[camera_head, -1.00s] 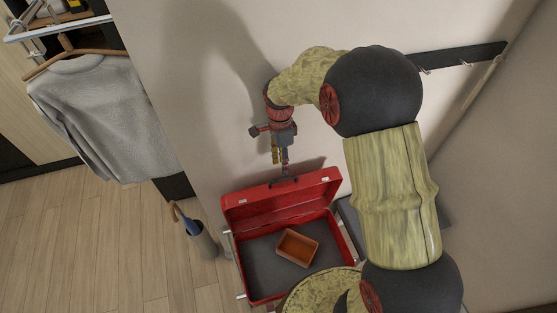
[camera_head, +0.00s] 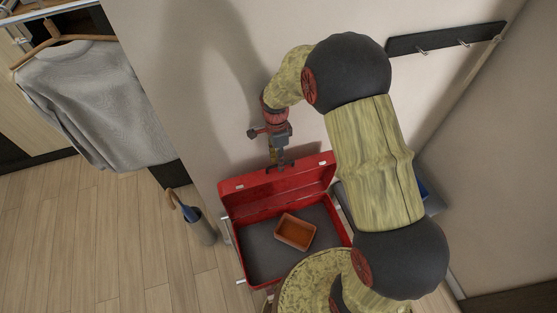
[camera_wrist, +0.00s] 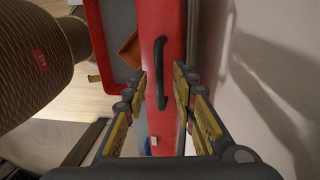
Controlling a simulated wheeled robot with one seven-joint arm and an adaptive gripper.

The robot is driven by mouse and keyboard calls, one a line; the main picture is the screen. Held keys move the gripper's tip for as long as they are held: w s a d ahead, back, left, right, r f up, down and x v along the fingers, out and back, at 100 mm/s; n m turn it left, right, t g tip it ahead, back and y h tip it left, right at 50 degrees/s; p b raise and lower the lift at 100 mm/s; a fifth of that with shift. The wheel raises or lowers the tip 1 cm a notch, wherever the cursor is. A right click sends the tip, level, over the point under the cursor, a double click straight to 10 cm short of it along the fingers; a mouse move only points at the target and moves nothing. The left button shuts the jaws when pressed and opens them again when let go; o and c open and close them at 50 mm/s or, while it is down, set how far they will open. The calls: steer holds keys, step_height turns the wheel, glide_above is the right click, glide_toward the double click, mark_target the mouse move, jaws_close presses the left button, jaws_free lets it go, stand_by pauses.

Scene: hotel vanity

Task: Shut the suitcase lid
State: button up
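The red suitcase (camera_head: 243,262) stands open against the wall, with its lid (camera_head: 255,188) raised roughly upright. In the wrist view, the lid's red edge (camera_wrist: 160,20) runs between my fingers, and its black handle (camera_wrist: 162,72) faces the camera. My gripper (camera_head: 281,163) is at the lid's top edge, near its middle. The wrist view shows my gripper (camera_wrist: 160,80) open, with one finger on each side of the edge. I cannot tell whether either finger touches the lid.
A brown-orange open box (camera_head: 295,231) lies inside the suitcase base. The wall (camera_wrist: 245,60) is close behind the lid. An umbrella holder (camera_head: 200,228) stands left of the suitcase. A grey sweater (camera_head: 95,100) hangs farther left. The wooden floor (camera_head: 100,240) at left is clear.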

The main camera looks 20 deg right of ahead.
steer(key=shift+c, duration=0.3)
jaws_close()
stand_by(0.6)
